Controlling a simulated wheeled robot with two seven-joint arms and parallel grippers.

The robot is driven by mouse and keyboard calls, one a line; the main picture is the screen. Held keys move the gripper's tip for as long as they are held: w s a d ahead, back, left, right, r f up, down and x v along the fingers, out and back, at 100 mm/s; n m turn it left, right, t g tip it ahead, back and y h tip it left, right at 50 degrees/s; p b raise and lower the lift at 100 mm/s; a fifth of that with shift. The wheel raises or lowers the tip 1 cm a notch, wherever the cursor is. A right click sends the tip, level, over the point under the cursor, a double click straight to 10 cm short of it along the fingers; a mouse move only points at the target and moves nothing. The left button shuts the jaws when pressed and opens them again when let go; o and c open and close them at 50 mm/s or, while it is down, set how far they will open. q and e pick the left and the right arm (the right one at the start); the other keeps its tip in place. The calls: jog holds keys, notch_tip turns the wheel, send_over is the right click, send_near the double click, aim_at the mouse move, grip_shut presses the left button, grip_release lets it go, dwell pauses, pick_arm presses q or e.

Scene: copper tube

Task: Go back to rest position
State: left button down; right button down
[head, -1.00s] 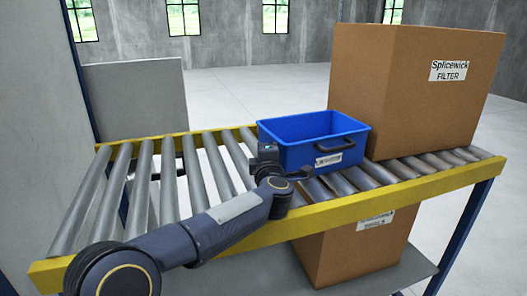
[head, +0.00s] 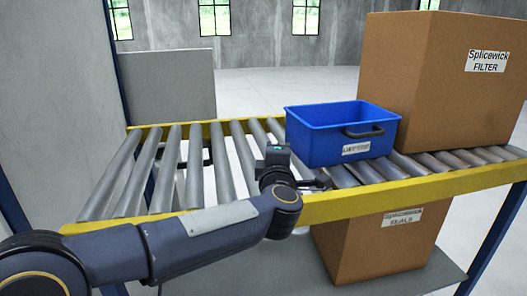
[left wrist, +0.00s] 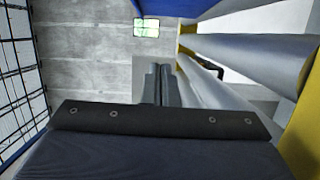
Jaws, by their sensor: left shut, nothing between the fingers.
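My left arm crosses the front of the roller conveyor in the head view. My left gripper (head: 322,182) is just in front of the blue bin's lower left corner, above the yellow front rail. In the left wrist view its two dark fingers (left wrist: 158,86) are together with nothing between them. The blue bin (head: 330,140) stands upright on the rollers, with a dark handle and a white label on its front. I see nothing in the visible part of its inside. No copper tube shows. My right gripper is in neither view.
The conveyor's yellow rail (head: 400,193) runs along the front. A large cardboard box (head: 440,90) stands right of the bin, and another box (head: 370,245) sits on the lower shelf. A grey panel (head: 165,85) stands behind. The left rollers (head: 140,175) are bare.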

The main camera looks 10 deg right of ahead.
pick_arm(q)
jog(key=s+a+m+g+h, duration=0.1)
jog(key=s+a+m, duration=0.1)
jog(key=a, duration=0.4)
jog(key=s+a+m+g+h, duration=0.1)
jog(key=s+a+m+h, duration=0.1)
jog(key=a, duration=0.5)
jog(key=s+a+m+g+h, duration=0.1)
jog(key=s+a+m, duration=0.2)
jog(key=a+m, duration=0.2)
jog(key=shift+s+a+r+m+g, duration=0.3)
jog(key=shift+s+a+m, duration=0.1)
jog(key=shift+a, duration=0.25)
jog(key=s+a+f+m+g+y, duration=0.1)
jog(key=s+a+f+g, duration=0.1)
jog(key=s+a+f, duration=0.3)
jog(key=s+a+f+m+g+y, duration=0.1)
jog(key=s+a+f+g, duration=0.2)
jog(key=s+a+f, duration=0.3)
jog(key=s+a+f+m+g+y, duration=0.1)
jog(key=s+a+f, duration=0.4)
jog(key=s+f, duration=0.6)
jog(key=s+g+y, duration=0.1)
jog(key=s+g, duration=0.1)
jog(key=s, duration=0.2)
jog(key=shift+s+a+m, duration=0.25)
jog(key=shift+m, duration=0.05)
jog(key=shift+f, duration=0.1)
